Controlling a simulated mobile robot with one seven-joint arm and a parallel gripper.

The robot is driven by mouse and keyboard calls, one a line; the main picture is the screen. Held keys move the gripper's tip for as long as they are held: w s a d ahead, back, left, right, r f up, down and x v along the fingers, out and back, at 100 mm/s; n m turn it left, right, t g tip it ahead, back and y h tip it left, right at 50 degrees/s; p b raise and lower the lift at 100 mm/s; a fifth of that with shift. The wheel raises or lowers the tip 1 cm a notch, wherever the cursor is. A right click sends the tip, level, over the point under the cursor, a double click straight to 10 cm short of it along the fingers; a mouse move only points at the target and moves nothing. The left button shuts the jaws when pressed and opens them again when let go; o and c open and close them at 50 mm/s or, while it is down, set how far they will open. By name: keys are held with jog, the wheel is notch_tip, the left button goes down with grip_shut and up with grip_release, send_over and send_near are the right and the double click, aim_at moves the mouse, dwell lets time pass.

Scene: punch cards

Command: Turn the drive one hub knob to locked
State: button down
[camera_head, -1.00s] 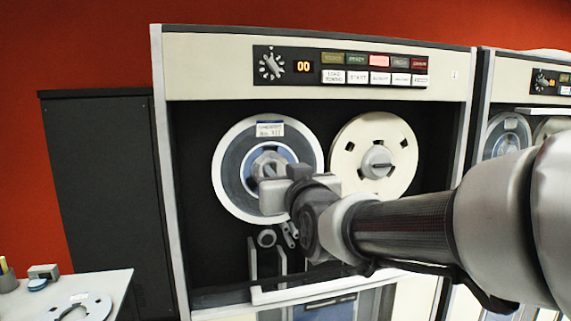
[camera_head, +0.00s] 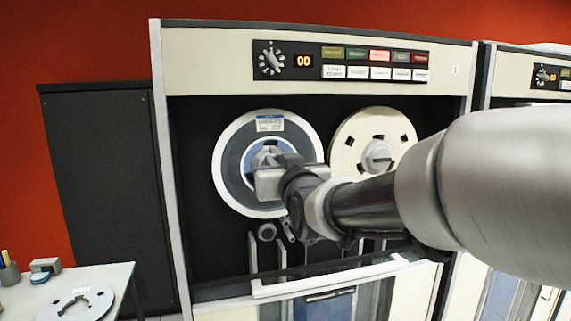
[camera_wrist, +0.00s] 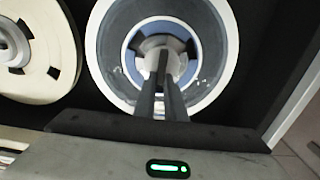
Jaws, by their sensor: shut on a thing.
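The drive one tape reel (camera_head: 231,170) is mounted on the left side of the tape drive, with a blue ring around its grey hub knob (camera_head: 264,154). My gripper (camera_head: 272,166) is at the hub and covers its lower right part. In the wrist view the two dark fingers (camera_wrist: 161,72) are close together and shut on the hub knob (camera_wrist: 164,42). The reel (camera_wrist: 210,80) fills the middle of that view. The knob's grip bar is mostly hidden by the fingers, and any locked marking cannot be made out.
A cream reel (camera_head: 346,148) sits to the right, close to my arm. A control panel (camera_head: 345,63) is above, and a white bar (camera_head: 330,279) crosses below. A table (camera_head: 118,285) with a loose reel stands at lower left. A second drive (camera_head: 545,60) is at right.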

jog(key=shift+f+b, duration=0.15)
jog(key=shift+b, duration=0.3)
jog(key=shift+w+d+f+m+b, duration=0.1)
jog(key=shift+d+f+m+b, duration=0.25)
jog(key=shift+m+b, duration=2.75)
jog(key=shift+w+d+f+m+b, duration=0.1)
jog(key=shift+d+f+m+b, duration=0.2)
jog(key=shift+m+b, duration=2.75)
jog(key=shift+w+d+f+m+b, duration=0.1)
jog(key=shift+d+f+m+b, duration=0.2)
jog(key=shift+m+b, duration=2.8)
jog(key=c, duration=1.8)
grip_release()
jog(key=shift+s, duration=0.1)
